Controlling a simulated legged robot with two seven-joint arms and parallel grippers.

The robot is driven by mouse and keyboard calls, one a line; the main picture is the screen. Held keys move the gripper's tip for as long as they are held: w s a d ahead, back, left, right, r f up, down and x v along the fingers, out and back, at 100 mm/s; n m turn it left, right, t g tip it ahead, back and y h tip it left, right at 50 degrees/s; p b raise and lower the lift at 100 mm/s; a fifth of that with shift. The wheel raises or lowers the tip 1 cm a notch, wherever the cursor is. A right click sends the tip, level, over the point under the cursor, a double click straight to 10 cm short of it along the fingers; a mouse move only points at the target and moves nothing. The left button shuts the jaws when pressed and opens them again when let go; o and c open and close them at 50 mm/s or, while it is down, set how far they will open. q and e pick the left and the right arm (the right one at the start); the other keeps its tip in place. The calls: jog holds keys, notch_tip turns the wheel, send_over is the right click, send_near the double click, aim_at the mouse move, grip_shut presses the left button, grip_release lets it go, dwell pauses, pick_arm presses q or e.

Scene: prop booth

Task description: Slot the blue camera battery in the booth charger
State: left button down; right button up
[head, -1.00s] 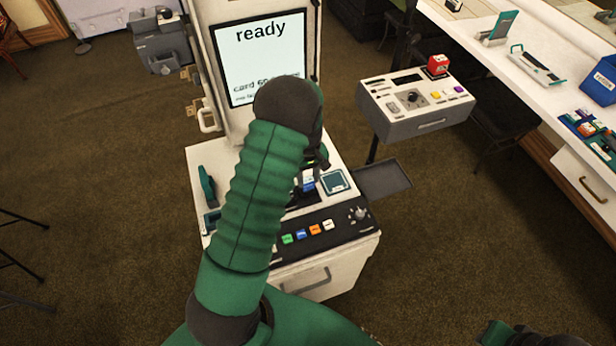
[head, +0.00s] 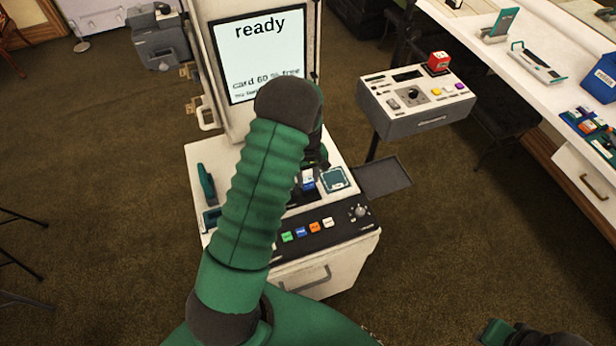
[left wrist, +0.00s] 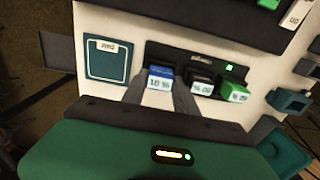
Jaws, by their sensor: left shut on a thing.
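The blue camera battery (left wrist: 159,75) has a white label reading about 10 %. It is between the fingers of my left gripper (left wrist: 162,90), which is shut on it. It is at the left end of the dark charger strip (left wrist: 190,60) on the booth top, in line with a black battery (left wrist: 201,82) and a green battery (left wrist: 233,91). I cannot tell how deep it sits. In the head view the battery (head: 308,181) shows just past my left forearm, which hides most of the charger. Part of my right arm shows at the bottom right; its fingers are not clear.
A teal square pad (head: 335,180) lies right of the battery. The booth screen (head: 262,55) reads "ready". A row of coloured buttons (head: 308,230) is on the front panel. A grey side shelf (head: 385,177) is empty. A control box (head: 416,100) stands behind at right.

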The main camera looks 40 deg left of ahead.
dwell(0.3)
pick_arm(q)
jog(key=shift+f, duration=0.5)
jog(key=c, duration=0.9)
grip_release()
jog(key=shift+r+p, duration=2.65)
jog(key=shift+r, duration=0.9)
